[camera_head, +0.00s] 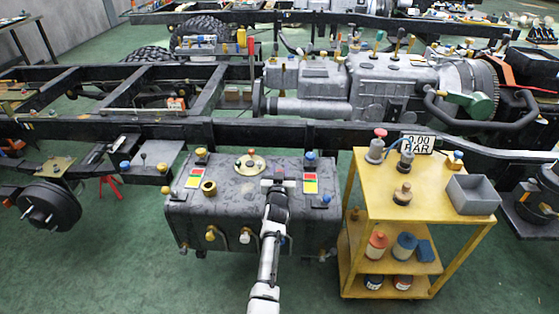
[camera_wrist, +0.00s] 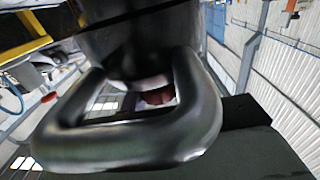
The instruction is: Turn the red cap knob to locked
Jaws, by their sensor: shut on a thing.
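A grey tank (camera_head: 225,212) hangs on the near chassis rail in the head view. My gripper (camera_head: 273,183) is at the upper right of the tank, beside a red and yellow label (camera_head: 310,183). My gripper hides what it holds in this view. In the wrist view, a dark red piece (camera_wrist: 158,97), which looks like the red cap knob, shows through a gap in the dark gripper parts. My gripper is shut on it. The knob's turn angle cannot be seen.
A yellow cart (camera_head: 440,207) stands right of the tank, with a red-topped fitting (camera_head: 376,145), a gauge reading 0.00 BAR (camera_head: 417,143) and a grey bin (camera_head: 472,195). Blue and brass fittings sit around my gripper on the tank. Green floor is free in front.

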